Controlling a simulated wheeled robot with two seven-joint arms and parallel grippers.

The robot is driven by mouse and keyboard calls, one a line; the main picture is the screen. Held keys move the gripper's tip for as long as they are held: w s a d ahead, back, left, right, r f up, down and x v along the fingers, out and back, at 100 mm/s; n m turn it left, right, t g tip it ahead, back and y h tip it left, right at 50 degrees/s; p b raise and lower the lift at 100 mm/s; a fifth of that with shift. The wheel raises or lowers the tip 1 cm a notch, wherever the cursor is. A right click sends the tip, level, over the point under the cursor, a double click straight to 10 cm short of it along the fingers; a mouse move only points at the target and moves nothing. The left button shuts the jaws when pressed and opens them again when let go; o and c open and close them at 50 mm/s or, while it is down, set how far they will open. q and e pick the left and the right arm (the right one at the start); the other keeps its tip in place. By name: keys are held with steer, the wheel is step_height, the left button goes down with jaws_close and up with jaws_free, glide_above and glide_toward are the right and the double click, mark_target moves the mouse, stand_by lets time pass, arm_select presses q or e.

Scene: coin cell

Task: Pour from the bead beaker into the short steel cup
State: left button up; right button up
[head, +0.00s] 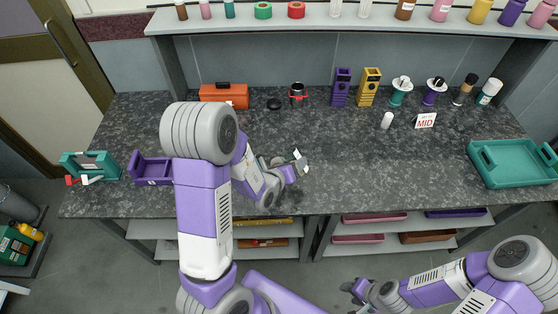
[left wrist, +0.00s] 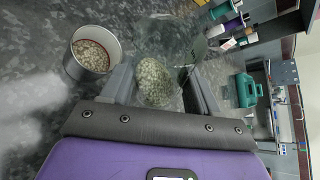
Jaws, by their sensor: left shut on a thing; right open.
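My left gripper (left wrist: 160,95) is shut on the clear bead beaker (left wrist: 178,40), with one finger on either side of it. Pale beads (left wrist: 154,82) show inside the beaker; its exact tilt is hard to tell. The short steel cup (left wrist: 75,67) stands on the counter to the left of the beaker in the left wrist view, apart from the fingers, and pale beads lie inside it. In the head view my left gripper (head: 298,166) is over the middle of the counter, and my arm hides the cup there. My right gripper (head: 354,296) is open and empty, low in front of the counter.
The dark speckled counter (head: 390,165) is clear to the right of my left gripper. A teal tray (head: 508,181) is at the right end. An orange toolbox (head: 224,94), a red-banded cup (head: 297,92) and several bottles stand along the back. A purple bin (head: 152,180) is at left.

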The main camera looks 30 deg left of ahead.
arm_select(q)
steer(key=shift+s+d+f, duration=0.1)
steer(key=shift+d+f, duration=0.15)
steer(key=shift+f, duration=0.2)
steer(key=shift+d, duration=0.1)
steer(key=shift+m, duration=0.3)
